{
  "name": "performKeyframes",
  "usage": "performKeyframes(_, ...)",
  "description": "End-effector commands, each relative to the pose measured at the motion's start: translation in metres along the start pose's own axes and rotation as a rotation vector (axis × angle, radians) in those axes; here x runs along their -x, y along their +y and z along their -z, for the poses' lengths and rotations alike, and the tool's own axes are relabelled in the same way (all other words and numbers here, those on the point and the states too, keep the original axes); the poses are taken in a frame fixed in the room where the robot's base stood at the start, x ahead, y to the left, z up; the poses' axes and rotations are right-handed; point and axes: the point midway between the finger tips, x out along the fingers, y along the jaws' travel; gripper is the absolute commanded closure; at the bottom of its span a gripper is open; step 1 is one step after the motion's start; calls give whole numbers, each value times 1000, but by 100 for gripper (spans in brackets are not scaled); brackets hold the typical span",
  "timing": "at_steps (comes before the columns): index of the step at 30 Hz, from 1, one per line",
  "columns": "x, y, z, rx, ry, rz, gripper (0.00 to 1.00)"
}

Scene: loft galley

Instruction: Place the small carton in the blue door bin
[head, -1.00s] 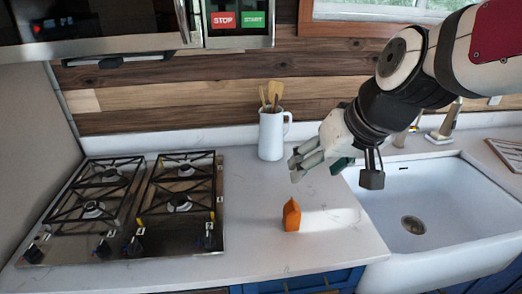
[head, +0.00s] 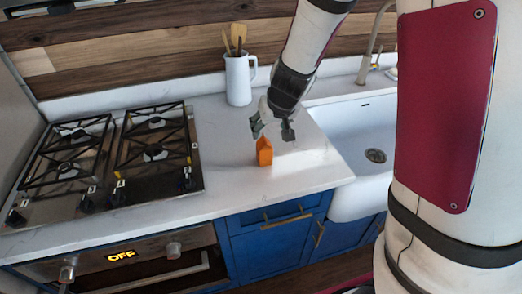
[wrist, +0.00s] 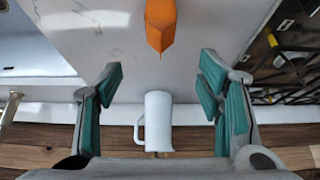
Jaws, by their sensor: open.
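The small orange carton (head: 265,152) stands upright on the white countertop between the stove and the sink. In the wrist view the carton (wrist: 160,24) shows at the top centre, beyond the space between the fingers and not between them. My gripper (head: 270,130) is just above and behind the carton in the head view, with its fingers pointing down. In the wrist view my gripper (wrist: 158,90) has its two teal-padded fingers wide apart, with nothing held.
A white pitcher (head: 238,80) with wooden utensils stands behind, near the wall. A gas stove (head: 115,160) lies to the left and a white sink (head: 350,135) to the right. Blue cabinets (head: 270,245) and an oven front (head: 140,262) are below the counter edge.

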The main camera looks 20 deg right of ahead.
Motion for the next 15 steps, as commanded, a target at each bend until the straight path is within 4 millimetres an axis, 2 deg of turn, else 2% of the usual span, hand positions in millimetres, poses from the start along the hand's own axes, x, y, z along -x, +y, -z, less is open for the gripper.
performKeyframes(1, -15, 2, 1, -5, -1, -1, 39)
performKeyframes(4, -30, 1, 0, -3, -1, 0, 39)
performKeyframes(15, -54, 0, 0, -3, -1, 1, 39)
